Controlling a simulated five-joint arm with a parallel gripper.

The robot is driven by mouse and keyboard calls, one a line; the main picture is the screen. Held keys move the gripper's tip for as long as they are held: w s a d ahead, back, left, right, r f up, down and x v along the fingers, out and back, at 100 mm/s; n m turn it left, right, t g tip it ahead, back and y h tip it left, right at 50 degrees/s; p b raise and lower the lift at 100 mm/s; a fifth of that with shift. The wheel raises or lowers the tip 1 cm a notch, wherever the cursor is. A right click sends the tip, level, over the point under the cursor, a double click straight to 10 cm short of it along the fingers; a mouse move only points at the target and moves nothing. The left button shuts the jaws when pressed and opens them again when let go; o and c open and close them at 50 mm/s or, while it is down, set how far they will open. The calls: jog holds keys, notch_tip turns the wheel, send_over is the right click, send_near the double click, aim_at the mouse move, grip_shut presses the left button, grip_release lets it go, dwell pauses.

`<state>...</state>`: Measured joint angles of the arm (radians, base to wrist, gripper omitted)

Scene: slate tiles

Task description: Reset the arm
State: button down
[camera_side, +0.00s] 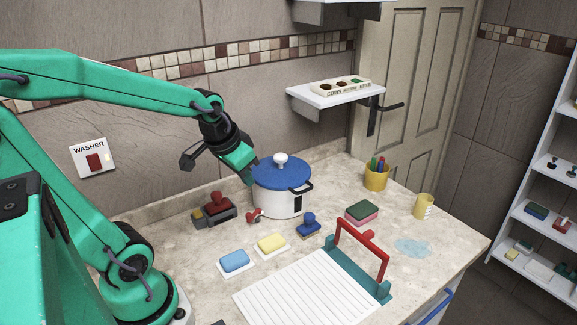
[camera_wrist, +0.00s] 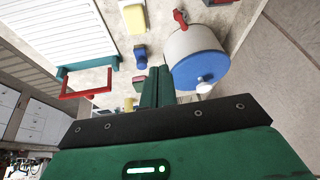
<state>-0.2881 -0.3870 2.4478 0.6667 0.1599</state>
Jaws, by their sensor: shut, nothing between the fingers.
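My gripper (camera_side: 247,174) is green with a dark wrist and hangs in the air at the end of my bent arm. In the side view its fingertips appear beside the left edge of the blue-lidded white pot (camera_side: 278,203); whether they touch it I cannot tell. In the wrist view the two green fingers (camera_wrist: 157,84) lie together with nothing between them. The pot (camera_wrist: 188,42) shows just right of them there, its blue lid and white knob towards the camera.
A wall shelf (camera_side: 335,96) juts out above.

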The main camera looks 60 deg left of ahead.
jog(key=s+d+r+m+t+h, duration=0.1)
jog(key=s+d+r, duration=0.4)
jog(key=d, duration=0.3)
jog(key=shift+s+d, duration=0.15)
jog(key=shift+s, duration=0.2)
